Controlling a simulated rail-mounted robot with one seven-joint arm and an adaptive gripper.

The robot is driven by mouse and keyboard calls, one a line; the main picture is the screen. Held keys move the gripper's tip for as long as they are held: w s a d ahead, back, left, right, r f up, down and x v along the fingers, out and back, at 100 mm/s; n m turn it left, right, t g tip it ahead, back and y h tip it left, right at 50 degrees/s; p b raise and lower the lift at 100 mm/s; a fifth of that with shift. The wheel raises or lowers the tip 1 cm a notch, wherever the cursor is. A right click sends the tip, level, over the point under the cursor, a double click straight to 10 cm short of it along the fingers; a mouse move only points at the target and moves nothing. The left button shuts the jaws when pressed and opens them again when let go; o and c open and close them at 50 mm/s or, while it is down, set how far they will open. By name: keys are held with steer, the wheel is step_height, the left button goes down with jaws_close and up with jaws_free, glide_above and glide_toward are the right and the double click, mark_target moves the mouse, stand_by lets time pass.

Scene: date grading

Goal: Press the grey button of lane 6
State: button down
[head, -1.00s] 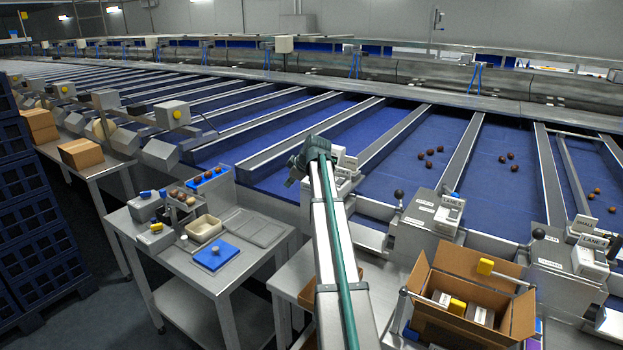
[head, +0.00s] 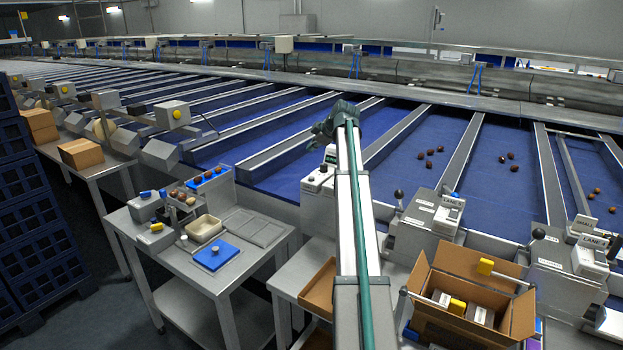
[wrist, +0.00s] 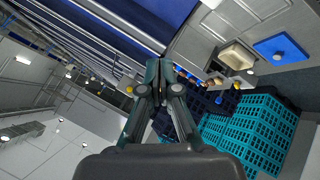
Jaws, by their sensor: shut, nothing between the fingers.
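My gripper (head: 322,130) is dark and held at the far end of my raised arm, above the blue lane belt and the lane control box behind the table. In the wrist view its fingers (wrist: 160,82) are together with nothing between them. A light grey control box (head: 314,186), in the row left of the box labelled lane 5, stands just below the gripper in the picture, partly hidden by my arm. Small knobs or buttons (head: 311,178) show on its top, with a label plate behind them. I cannot read the plate or pick out the grey button surely. The gripper appears apart from the box.
The lane 5 box (head: 414,228) with a black-knobbed lever stands right of my arm. An open cardboard carton (head: 468,270) is in front of it. A steel table (head: 150,262) with a blue-lidded scale and a beige tray stands left. Dark dates lie on the belts.

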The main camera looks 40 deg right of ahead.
steer(key=shift+f, duration=0.15)
steer(key=b, duration=0.3)
glide_above(312, 178)
step_height(312, 178, down, 7)
steer(key=shift+d+f, duration=0.1)
steer(key=shift+f, duration=0.65)
stand_by(0.8)
steer(key=shift+f+b, duration=0.45)
steer(key=shift+f+b, duration=0.4)
steer(key=shift+f, duration=0.05)
stand_by(0.7)
steer(key=shift+r, duration=0.9)
steer(key=shift+r, duration=0.1)
